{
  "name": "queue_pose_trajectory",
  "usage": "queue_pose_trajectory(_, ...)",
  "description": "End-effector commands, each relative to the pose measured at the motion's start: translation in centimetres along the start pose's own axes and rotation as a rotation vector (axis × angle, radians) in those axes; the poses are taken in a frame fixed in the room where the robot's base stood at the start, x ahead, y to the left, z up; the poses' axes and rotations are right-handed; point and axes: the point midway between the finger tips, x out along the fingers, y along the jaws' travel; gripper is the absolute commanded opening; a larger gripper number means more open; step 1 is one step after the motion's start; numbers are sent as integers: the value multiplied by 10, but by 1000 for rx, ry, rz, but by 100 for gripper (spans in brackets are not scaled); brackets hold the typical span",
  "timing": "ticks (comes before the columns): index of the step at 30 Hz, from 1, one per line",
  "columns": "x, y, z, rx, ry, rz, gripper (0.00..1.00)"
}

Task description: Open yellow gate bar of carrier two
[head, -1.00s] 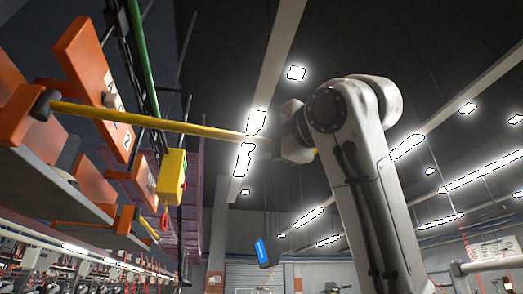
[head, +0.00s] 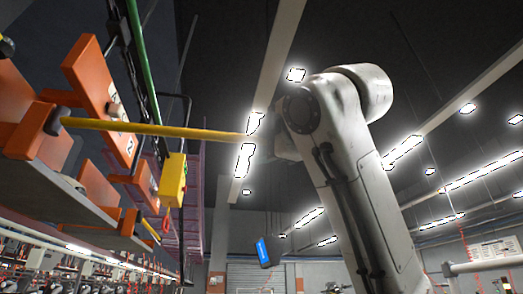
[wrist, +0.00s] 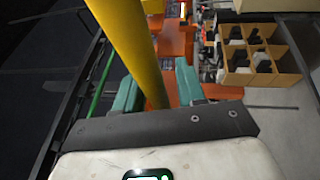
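A long yellow gate bar (head: 160,129) runs nearly level from a dark pivot on an orange carrier (head: 32,132) at the left toward my arm in the head view. Its far end passes out of sight near my wrist. In the wrist view the yellow bar (wrist: 128,40) runs between the two teal fingers of my gripper (wrist: 157,80). The fingers stand apart, with a small gap visible between the bar and the right finger. The left finger is close to the bar; contact cannot be told. The carrier's number is not clearly readable.
More orange carrier panels (head: 143,183) follow below, with another short yellow bar (head: 150,231). A yellow box (head: 173,180) hangs beside a green pole (head: 143,62). In the wrist view a divided crate (wrist: 258,60) holds dark and light items at the upper right.

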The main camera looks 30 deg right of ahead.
Motion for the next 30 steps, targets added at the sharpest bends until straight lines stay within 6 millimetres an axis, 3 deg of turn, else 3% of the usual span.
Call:
queue_pose_trajectory(11, -6, 1, 0, 0, 1, 4, 44)
queue_pose_trajectory(24, -83, -1, 0, -2, 0, 6, 44)
queue_pose_trajectory(30, -104, 0, 0, 0, 0, 3, 44)
